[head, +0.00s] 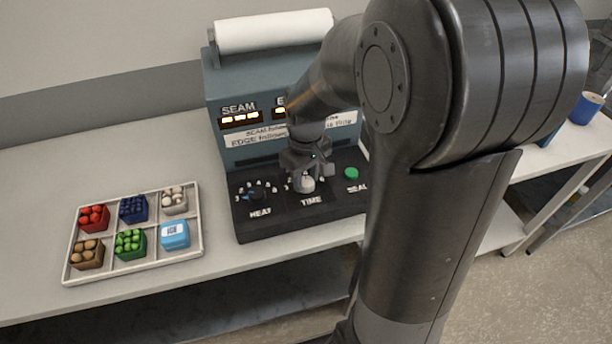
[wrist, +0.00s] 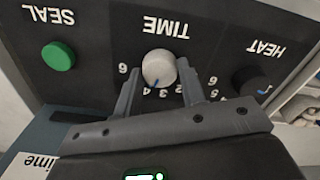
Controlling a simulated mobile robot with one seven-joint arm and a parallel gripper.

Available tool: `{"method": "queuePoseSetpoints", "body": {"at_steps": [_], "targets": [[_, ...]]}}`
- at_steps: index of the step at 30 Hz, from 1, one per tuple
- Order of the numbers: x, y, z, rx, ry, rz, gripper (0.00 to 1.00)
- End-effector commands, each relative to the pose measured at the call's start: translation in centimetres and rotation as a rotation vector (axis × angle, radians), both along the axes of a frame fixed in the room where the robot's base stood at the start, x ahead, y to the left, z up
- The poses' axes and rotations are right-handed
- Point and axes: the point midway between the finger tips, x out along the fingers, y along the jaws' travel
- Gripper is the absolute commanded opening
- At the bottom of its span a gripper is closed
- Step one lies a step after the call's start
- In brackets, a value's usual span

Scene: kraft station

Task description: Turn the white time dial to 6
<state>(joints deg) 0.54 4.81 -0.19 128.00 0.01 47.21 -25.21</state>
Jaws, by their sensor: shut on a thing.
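The white time dial (wrist: 158,66) sits on the dark control panel above the word TIME, seen upside down in the wrist view. In the head view the dial (head: 307,184) is partly covered by my gripper (head: 309,174). My gripper (wrist: 161,76) is shut on the dial, with one finger on each side of it. A blue mark (wrist: 155,84) on the dial points about between the 4 and the 3. The 6 (wrist: 123,69) shows beside the left finger in the wrist view. The 5 is hidden.
The black heat dial (wrist: 250,81) and the green seal button (wrist: 59,55) flank the time dial. The sealing machine (head: 233,143) stands on a white counter. A white divided tray (head: 156,215) with several small boxes lies to its left.

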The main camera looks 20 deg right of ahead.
Motion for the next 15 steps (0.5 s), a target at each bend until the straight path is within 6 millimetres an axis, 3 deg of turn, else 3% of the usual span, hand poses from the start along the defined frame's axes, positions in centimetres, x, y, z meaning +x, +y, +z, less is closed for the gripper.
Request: {"method": "queuePoseSetpoints", "body": {"at_steps": [15], "targets": [[0.05,0.01,0.05,0.001,-0.002,-0.49,0.14]]}}
